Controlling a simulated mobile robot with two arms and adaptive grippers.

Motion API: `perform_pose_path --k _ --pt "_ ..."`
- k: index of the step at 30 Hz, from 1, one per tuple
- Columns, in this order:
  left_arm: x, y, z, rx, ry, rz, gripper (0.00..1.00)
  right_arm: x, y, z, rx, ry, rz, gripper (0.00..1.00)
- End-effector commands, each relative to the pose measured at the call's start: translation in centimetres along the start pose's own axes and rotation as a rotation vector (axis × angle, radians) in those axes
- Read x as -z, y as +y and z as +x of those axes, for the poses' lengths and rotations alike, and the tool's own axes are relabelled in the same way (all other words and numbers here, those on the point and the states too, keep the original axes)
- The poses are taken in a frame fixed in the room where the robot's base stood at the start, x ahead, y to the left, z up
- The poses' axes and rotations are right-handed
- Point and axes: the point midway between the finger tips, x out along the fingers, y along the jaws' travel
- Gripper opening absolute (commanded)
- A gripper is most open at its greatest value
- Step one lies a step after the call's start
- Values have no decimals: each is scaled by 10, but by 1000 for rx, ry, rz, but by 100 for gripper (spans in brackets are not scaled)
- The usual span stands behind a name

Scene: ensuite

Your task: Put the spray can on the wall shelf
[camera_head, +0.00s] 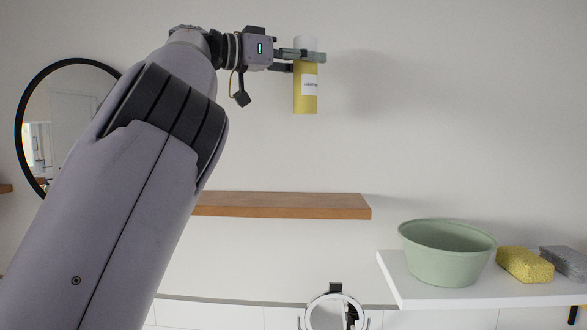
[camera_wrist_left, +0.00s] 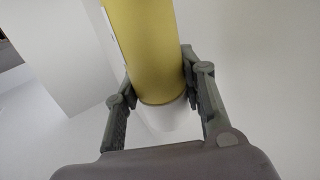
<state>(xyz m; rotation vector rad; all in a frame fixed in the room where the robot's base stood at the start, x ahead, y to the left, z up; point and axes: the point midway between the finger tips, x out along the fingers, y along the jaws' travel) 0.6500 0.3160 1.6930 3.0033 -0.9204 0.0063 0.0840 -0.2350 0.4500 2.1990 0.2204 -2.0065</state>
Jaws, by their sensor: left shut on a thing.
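The spray can (camera_head: 306,92) is yellow with a white top and a white label. My left gripper (camera_head: 312,56) is shut on the can near its white top and holds it upright in the air. The left wrist view shows the can (camera_wrist_left: 147,50) between the two fingers of the left gripper (camera_wrist_left: 158,95). A brown wooden wall shelf (camera_head: 285,205) is well below the can; its visible top looks empty, and my left arm hides its left part. My right gripper is not in view.
A white shelf (camera_head: 425,297) at the right holds a green bowl (camera_head: 447,255), a yellow sponge (camera_head: 524,265) and a grey sponge (camera_head: 568,262). A round black-framed mirror (camera_head: 38,115) hangs at the left. A small round mirror (camera_head: 330,315) stands at the bottom.

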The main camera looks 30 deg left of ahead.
Motion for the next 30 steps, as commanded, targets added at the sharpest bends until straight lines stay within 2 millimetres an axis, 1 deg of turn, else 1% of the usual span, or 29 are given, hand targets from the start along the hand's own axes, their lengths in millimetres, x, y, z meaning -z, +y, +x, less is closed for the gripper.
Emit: perform_pose_path --k 1,3,5,12,15,22,27,30 --pt "-16 0 1 0 -1 -5 6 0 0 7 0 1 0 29" --pt "-33 0 1 0 -2 -4 6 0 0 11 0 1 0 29" --pt "-46 0 1 0 -2 -4 6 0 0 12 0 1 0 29" --pt "-102 0 1 0 -2 -4 6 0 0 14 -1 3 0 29" --pt "-120 0 0 0 -2 -2 6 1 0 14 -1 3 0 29" --pt "-141 0 1 -1 -1 -1 6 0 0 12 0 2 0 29" --pt "-165 0 1 0 -2 -2 6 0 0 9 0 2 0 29" --pt "-171 0 0 -1 0 1 6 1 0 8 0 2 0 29"
